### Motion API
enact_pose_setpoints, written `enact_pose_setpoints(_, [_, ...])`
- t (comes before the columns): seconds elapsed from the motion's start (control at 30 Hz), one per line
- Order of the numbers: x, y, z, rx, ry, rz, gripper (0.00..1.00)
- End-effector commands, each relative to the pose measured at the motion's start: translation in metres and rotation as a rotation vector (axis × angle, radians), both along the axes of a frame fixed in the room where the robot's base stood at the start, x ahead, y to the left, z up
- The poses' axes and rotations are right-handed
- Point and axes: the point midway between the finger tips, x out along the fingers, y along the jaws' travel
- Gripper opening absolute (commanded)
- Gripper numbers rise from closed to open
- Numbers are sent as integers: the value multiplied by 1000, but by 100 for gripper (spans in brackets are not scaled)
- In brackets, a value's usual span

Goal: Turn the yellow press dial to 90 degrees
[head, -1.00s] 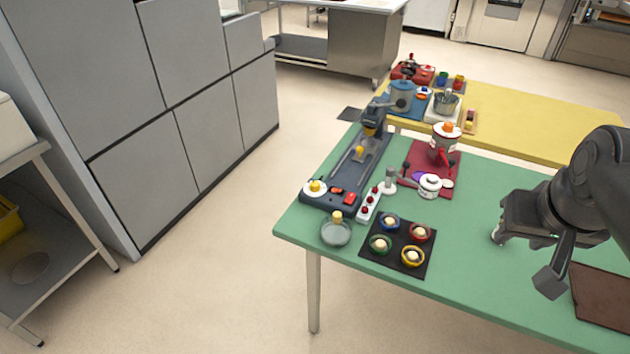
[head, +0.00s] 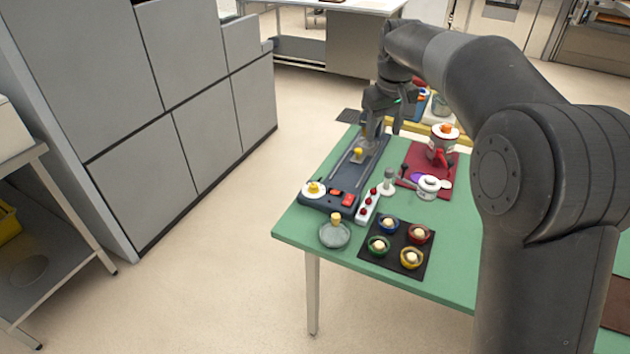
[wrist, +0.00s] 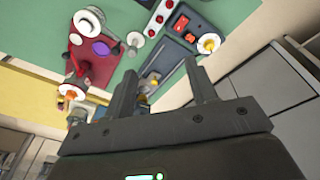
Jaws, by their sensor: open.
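A dark blue press base (head: 343,182) lies along the left edge of the green table. At its near end is a white disc with a yellow knob (head: 314,188), which looks like the press dial; it also shows in the wrist view (wrist: 208,43). A smaller yellow piece (head: 357,153) sits midway along the base. My gripper (head: 382,125) is open and empty above the far end of the base, away from the white disc. In the wrist view its two fingers (wrist: 163,85) are spread, with the base beyond them. My gripper hides the press's far end.
Red buttons (head: 342,197) sit beside the dial. A white strip with red knobs (head: 367,207), a glass jar (head: 335,233) and a dark mat with several coloured bowls (head: 374,262) stand close by. A red mat (head: 419,160) holds a red-and-white device.

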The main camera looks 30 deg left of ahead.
Motion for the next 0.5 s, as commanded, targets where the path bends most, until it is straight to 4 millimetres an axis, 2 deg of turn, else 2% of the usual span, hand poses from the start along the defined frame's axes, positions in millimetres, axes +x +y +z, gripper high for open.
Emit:
enact_pose_setpoints(0.03, [6, 20, -13, -10, 15, 34, 52])
enact_pose_setpoints(0.3, [22, 115, -79, -51, 74, 205, 52])
enact_pose_setpoints(0.4, [21, 145, -103, -65, 92, 259, 52])
enact_pose_setpoints(0.5, [19, 167, -122, -76, 107, 300, 52])
